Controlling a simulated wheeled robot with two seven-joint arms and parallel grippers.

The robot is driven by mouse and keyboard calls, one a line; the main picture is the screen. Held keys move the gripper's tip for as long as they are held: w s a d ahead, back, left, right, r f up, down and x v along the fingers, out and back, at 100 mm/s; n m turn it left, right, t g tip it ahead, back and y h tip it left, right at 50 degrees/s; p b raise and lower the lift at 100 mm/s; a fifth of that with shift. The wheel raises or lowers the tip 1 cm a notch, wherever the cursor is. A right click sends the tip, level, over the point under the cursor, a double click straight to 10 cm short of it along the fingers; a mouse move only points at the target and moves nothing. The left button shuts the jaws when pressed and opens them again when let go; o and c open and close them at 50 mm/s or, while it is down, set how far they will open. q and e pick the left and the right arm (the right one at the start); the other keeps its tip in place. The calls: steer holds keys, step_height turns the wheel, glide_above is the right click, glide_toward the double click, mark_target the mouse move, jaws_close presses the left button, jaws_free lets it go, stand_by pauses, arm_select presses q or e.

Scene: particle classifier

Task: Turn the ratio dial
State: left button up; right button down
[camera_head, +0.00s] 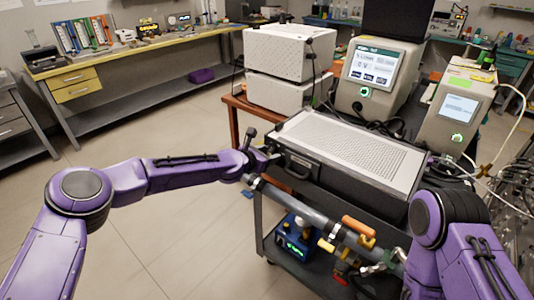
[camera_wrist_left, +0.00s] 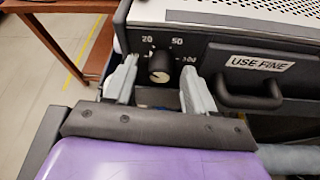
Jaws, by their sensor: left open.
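The ratio dial (camera_wrist_left: 160,67) is a dark round knob with a light pointer mark, on the black front panel of the particle classifier. The numbers 20, 50 and what looks like 100 are printed around it. My left gripper (camera_wrist_left: 158,88) is open, with one grey finger on each side of the dial. I cannot tell whether either finger touches it. In the head view the left gripper (camera_head: 262,160) is at the left end of the classifier (camera_head: 350,145), and the dial cannot be made out there. My right arm shows at the right, but its gripper cannot be made out.
A black handle (camera_wrist_left: 250,95) and a "USE FINE" label (camera_wrist_left: 262,64) are right of the dial. A grey pipe with an orange-handled valve (camera_head: 358,226) runs below the classifier. Instruments with screens (camera_head: 378,72) stand behind it.

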arm_select(q)
jaws_close()
steer(key=shift+f, duration=0.1)
steer(key=m+b, duration=0.1)
steer(key=b, duration=0.1)
steer(key=m+t+y+b, duration=0.1)
steer(key=b, duration=0.1)
steer(key=shift+d+f+m, duration=0.15)
steer(key=shift+f+m, duration=0.05)
steer(key=shift+m, duration=0.1)
steer(key=shift+s+r+m+t+y+b, duration=0.1)
steer(key=shift+m+t+y+b, duration=0.55)
steer(key=shift+m+b, duration=0.7)
steer(key=shift+b, duration=0.3)
steer(key=shift+r, duration=0.1)
jaws_free()
